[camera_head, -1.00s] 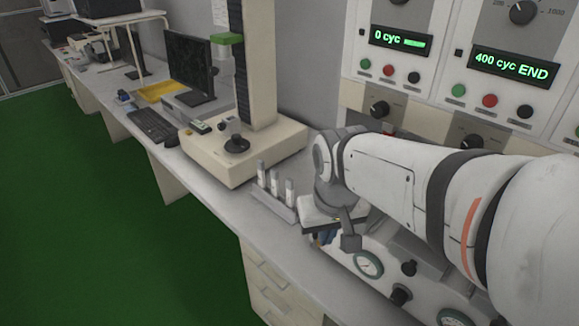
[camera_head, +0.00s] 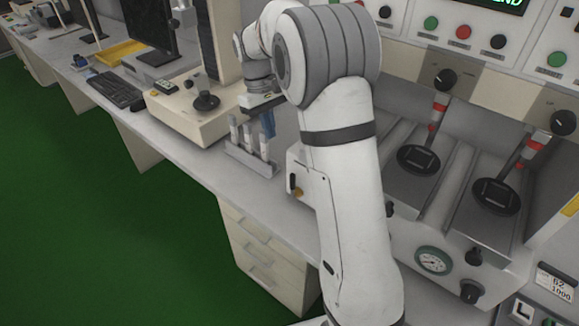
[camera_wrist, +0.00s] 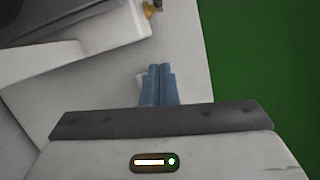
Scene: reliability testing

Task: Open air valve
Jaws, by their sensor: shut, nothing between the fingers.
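A small fitting with a black handle and a brass-orange part (camera_head: 297,187) sits on the left end of the bench machine, just left of my arm; it looks like the air valve. A brass piece (camera_wrist: 152,6) shows at the top edge of the wrist view, partly cut off. My gripper (camera_head: 268,124) is behind and left of the fitting, pointing down near the tube rack and apart from the fitting. In the wrist view its blue fingers (camera_wrist: 158,72) are together and empty above the pale bench. My arm hides part of the machine.
A rack with several white tubes (camera_head: 253,150) stands close to my gripper. A cream test stand (camera_head: 190,112) is behind it. The machine's gauge (camera_head: 433,261) and knobs are right of my arm. The bench edge drops to green floor (camera_head: 110,240) at left.

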